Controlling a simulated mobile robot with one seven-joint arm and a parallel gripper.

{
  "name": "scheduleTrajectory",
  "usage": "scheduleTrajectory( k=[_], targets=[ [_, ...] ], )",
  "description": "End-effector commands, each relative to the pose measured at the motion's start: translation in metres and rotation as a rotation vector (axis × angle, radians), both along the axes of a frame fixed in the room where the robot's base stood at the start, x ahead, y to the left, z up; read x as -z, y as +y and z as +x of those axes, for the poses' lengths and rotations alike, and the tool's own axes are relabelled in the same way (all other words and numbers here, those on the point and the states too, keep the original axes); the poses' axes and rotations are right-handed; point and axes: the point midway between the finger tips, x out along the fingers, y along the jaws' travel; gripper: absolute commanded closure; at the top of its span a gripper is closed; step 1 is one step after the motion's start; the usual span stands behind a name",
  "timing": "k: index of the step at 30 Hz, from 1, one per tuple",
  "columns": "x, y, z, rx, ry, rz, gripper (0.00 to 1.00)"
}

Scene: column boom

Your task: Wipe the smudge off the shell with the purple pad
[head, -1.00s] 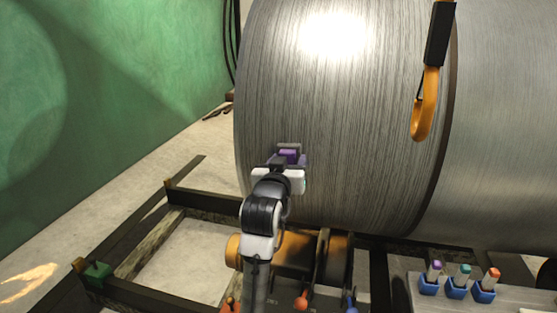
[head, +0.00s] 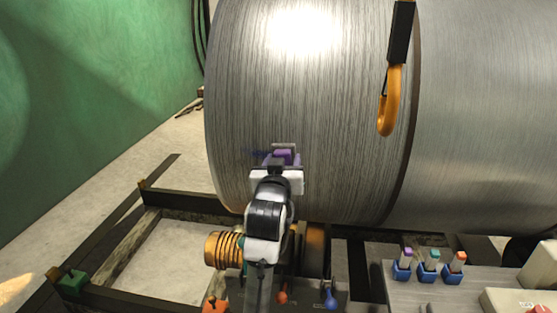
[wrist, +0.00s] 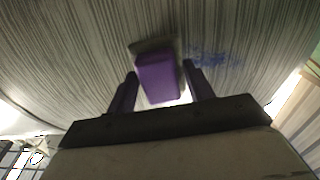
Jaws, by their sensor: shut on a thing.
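The shell (head: 320,110) is a large brushed-metal cylinder lying on its side. A blue smudge (head: 260,154) shows low on it, just left of my gripper (head: 283,163) in the head view. In the wrist view the smudge (wrist: 212,62) is a speckled blue patch right of the pad. My gripper is shut on the purple pad (wrist: 157,78), between its two dark fingers. The pad's grey face is at or very close to the shell; I cannot tell if it touches. The purple pad also shows in the head view (head: 285,154).
An orange hook (head: 390,105) hangs on a black strap in front of the shell at right. Dark frame rails (head: 200,201) and an orange coil (head: 222,250) lie below. A grey bench (head: 400,292) with several blue holders stands at lower right. A green wall is at left.

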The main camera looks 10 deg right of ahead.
Motion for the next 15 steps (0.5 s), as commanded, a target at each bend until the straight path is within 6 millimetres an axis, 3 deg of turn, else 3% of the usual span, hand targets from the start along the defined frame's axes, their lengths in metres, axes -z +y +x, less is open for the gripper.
scheduleTrajectory(
  k=[15],
  targets=[
    [-0.001, 0.036, 0.015, -0.003, -0.002, 0.000, 0.66]
  ],
)
